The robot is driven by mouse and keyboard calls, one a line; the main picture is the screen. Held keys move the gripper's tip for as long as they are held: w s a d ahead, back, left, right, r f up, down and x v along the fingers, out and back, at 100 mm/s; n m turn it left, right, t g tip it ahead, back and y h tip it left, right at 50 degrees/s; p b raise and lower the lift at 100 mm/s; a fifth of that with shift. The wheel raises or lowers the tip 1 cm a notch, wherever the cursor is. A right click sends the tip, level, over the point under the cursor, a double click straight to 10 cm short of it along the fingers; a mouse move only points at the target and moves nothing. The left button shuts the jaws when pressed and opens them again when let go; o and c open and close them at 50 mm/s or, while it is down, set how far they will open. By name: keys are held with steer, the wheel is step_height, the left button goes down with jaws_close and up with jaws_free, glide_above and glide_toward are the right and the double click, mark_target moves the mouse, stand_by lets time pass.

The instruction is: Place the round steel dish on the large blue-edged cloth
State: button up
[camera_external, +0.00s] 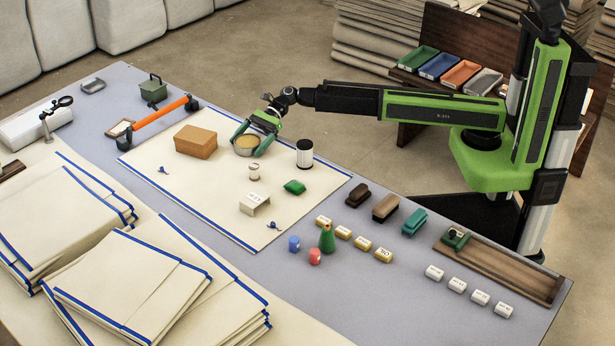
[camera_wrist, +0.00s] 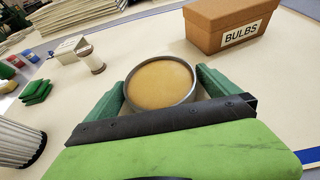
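The round steel dish (camera_external: 247,145) has a tan inside and shows in the camera_external view at the far part of the large blue-edged cloth (camera_external: 222,219). In the wrist view the dish (camera_wrist: 160,82) sits between the two green fingers of my gripper (camera_wrist: 162,84). My gripper (camera_external: 256,134) reaches in from the right, with a finger on each side of the dish. The fingers look close to or touching its rim. I cannot tell whether the dish rests on the cloth or is held just above it.
A brown box labelled BULBS (camera_external: 196,141) stands left of the dish. Folded cloth stacks (camera_external: 133,282) fill the lower left.

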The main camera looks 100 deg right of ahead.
steer(key=shift+r, duration=0.25)
steer(key=p+v, duration=0.5)
steer(key=v, duration=0.7)
steer(key=shift+f, duration=0.15)
